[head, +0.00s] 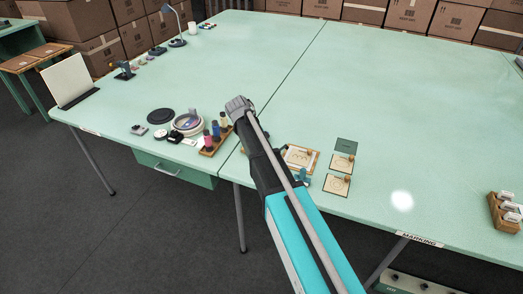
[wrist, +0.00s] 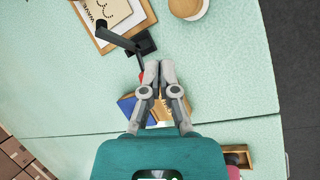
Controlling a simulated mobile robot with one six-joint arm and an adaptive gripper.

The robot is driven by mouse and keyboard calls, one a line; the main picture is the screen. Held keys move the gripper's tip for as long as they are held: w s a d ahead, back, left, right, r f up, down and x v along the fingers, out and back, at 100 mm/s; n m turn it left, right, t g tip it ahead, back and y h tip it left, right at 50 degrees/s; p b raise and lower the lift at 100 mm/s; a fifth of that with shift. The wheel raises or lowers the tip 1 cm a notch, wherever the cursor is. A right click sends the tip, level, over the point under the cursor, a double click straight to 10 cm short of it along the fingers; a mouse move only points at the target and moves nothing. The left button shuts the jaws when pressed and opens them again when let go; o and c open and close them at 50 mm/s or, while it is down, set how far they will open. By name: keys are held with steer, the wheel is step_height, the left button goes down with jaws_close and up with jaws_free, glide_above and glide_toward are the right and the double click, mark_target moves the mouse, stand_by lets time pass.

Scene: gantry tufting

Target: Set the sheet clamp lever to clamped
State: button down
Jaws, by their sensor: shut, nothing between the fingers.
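In the wrist view a dark lever (wrist: 117,40) crosses the lower right corner of a wood-framed board holding a cream sheet (wrist: 118,10). A black base plate (wrist: 146,44) lies beside that corner. A small red part (wrist: 142,76) shows at the lever's lower end, just left of my fingertips. My gripper (wrist: 158,66) is shut and empty, and I cannot tell whether it touches the red part.
In the wrist view a blue object (wrist: 127,104) lies partly under my fingers, and a round wooden piece (wrist: 186,8) is at the top. In the head view a rack of colored spools (head: 215,137) stands left of my arm.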

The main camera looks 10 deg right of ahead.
steer(key=w+a+n, duration=0.1)
steer(key=w, duration=0.2)
steer(key=w+a+h+b, duration=0.1)
steer(key=w+a, duration=0.1)
steer(key=w+a+n+h+b, duration=0.1)
steer(key=w+a, duration=0.1)
steer(key=w, duration=0.1)
steer(key=shift+w+a+f+n, duration=0.2)
steer(key=shift+w+a+n, duration=0.05)
steer(key=shift+w+n, duration=0.1)
steer(key=shift+d+f, duration=0.1)
steer(key=shift+f, duration=0.05)
steer(key=b+x, duration=0.5)
steer(key=x, duration=0.1)
steer(key=shift+f, duration=0.15)
steer(key=shift+b+x, duration=1.4)
steer(key=shift+x, duration=0.3)
steer(key=shift+w+d, duration=0.1)
steer(key=shift+d, duration=0.05)
steer(key=shift+r+p, duration=0.25)
steer(key=shift+p, duration=0.1)
steer(key=shift+t, duration=0.3)
